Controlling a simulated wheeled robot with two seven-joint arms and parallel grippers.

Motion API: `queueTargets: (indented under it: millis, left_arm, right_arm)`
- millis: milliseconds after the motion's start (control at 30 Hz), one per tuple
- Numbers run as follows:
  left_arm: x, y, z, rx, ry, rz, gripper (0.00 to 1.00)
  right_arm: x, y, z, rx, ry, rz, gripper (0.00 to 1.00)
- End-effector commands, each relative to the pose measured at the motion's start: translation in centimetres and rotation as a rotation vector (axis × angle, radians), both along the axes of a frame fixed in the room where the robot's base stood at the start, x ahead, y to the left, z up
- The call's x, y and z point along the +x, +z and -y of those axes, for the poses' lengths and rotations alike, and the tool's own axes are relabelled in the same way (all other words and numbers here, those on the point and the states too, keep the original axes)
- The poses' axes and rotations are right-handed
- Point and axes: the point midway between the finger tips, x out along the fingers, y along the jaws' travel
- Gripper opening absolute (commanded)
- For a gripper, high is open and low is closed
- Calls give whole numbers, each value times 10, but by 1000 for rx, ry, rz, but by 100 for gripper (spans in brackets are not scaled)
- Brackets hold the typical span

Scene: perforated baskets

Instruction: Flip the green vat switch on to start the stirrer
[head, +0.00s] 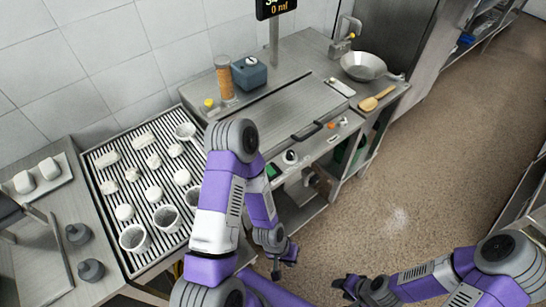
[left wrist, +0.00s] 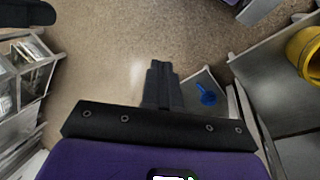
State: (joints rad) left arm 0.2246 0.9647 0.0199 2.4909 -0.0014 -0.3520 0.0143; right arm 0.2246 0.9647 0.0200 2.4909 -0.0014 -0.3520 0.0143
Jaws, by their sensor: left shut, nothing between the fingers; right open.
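A small green part (head: 271,171) shows on the front panel of the steel counter unit, partly behind my left arm. It may be the green vat switch, but it is too small to tell its position. A round dark-and-white knob (head: 290,157) sits to its right. My left gripper (head: 277,272) is in front of and below the panel, apart from it, over the floor. In the left wrist view its fingers (left wrist: 160,72) are shut and empty, with floor beyond them. My right gripper (head: 342,287) is open at the bottom, over the floor, away from the counter.
A ribbed rack (head: 107,205) with perforated baskets and pale pieces stands left. A blue box (head: 249,73), an orange canister (head: 224,78) and a pan (head: 363,66) stand on the counter. The left wrist view shows a yellow cylinder (left wrist: 307,50) and a blue object (left wrist: 207,95). Floor at right is clear.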

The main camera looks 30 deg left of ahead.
Motion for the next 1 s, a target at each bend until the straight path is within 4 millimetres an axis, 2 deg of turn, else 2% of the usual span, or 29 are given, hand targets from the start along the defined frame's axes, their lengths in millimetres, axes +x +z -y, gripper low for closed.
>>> queueTargets:
  millis: [133,233,367,433,567,600,700,800,900,1000]
  left_arm:
    - [1,0,0,0,-2,1,0]
    - [13,3,-2,2,-30,17,0]
    - [56,17,-13,18,-140,64,0]
    - [89,34,-25,46,-232,95,0]
    - [149,88,-59,149,-410,140,0]
    - [165,108,-72,191,-456,146,0]
    - [193,163,-105,301,-543,147,0]
    - [209,216,-135,402,-591,135,0]
    - [214,257,-158,475,-609,115,0]
    - [214,282,-171,518,-613,100,0]
  right_arm:
    - [0,0,0,0,0,0,44]
    - [0,-1,0,0,0,0,44]
    - [0,-3,0,0,0,1,44]
    - [0,-4,0,0,0,1,44]
    - [0,-7,0,0,0,1,44]
    - [0,-8,0,0,0,1,44]
    - [0,-10,0,0,0,1,44]
    - [0,-12,0,0,0,1,44]
    - [0,-12,0,0,0,1,44]
    - [0,-13,0,0,0,1,44]
